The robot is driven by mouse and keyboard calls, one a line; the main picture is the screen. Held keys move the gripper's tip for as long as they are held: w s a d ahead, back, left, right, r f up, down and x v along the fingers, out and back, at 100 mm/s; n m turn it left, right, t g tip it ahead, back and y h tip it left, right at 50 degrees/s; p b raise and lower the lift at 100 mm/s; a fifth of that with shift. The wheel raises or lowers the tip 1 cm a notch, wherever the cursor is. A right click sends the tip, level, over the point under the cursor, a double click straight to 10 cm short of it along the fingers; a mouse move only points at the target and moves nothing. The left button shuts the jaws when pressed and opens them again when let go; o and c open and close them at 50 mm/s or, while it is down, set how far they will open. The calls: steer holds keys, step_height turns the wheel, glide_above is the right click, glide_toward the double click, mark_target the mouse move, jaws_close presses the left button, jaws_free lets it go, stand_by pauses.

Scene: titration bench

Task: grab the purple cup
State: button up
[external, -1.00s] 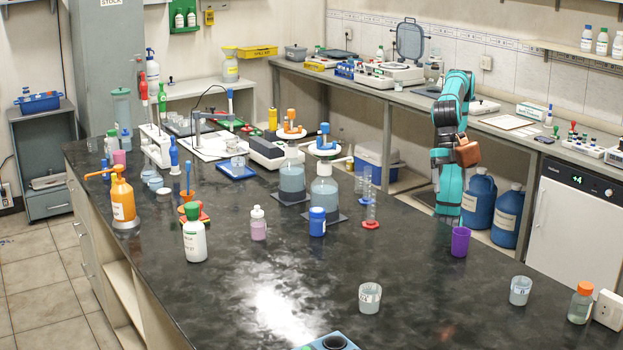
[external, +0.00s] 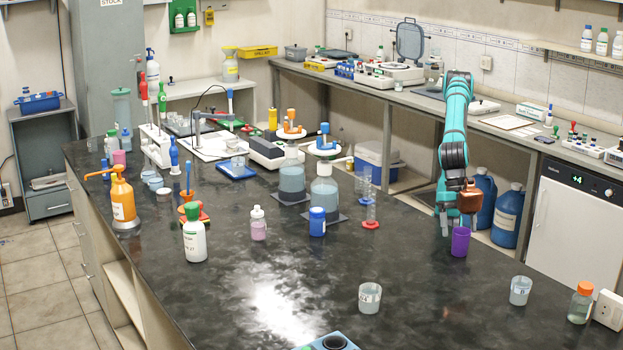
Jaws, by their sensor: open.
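The purple cup (external: 460,243) stands upright on the dark bench top (external: 410,265), near its far right edge. My gripper (external: 458,220) hangs from the teal arm, pointing down, right behind and above the cup's rim. It is open and holds nothing. The exact gap between the fingers and the cup is hard to tell from this view.
A clear beaker (external: 369,298) stands on the bench to the front left of the cup, and another beaker (external: 520,290) to the front right. The bench right around the cup is clear.

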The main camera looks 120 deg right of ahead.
mark_target(462, 256)
steer(key=shift+a+x, duration=0.15)
steer(key=shift+x, duration=1.2)
steer(key=shift+a+x, duration=0.15)
steer(key=shift+x, duration=1.25)
steer(key=shift+w+r, duration=0.1)
steer(key=shift+r, duration=0.1)
steer(key=c, duration=1.1)
